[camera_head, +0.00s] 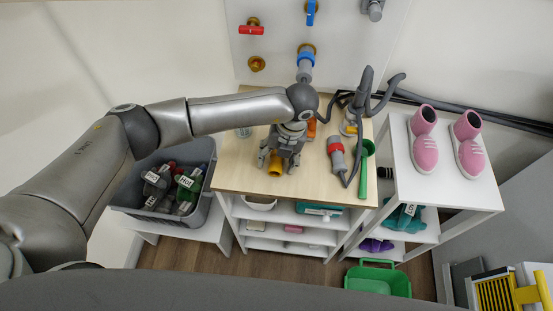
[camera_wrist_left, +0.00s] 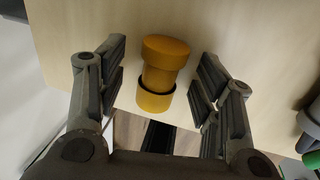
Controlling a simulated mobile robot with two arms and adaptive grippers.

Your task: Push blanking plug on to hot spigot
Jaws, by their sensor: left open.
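A yellow-brass plug (camera_head: 275,168) stands on the wooden tabletop near its front edge. In the left wrist view the plug (camera_wrist_left: 160,75) has a wide round cap, a narrower neck and a wider lower collar. My left gripper (camera_head: 278,160) is open around it, with finger pads on both sides and visible gaps to the plug. On the wall panel, a red-handled valve (camera_head: 251,29) sits above a bare brass spigot (camera_head: 257,63), which appears to be the hot one. My right gripper is not in view.
A blue-handled valve (camera_head: 311,10) has a grey blue-collared fitting (camera_head: 305,68) below it. A red-collared grey hose piece (camera_head: 336,152) and green funnel (camera_head: 365,165) lie right of the gripper. A grey bin (camera_head: 125,190) stands left, pink shoes (camera_head: 424,150) on the right shelf.

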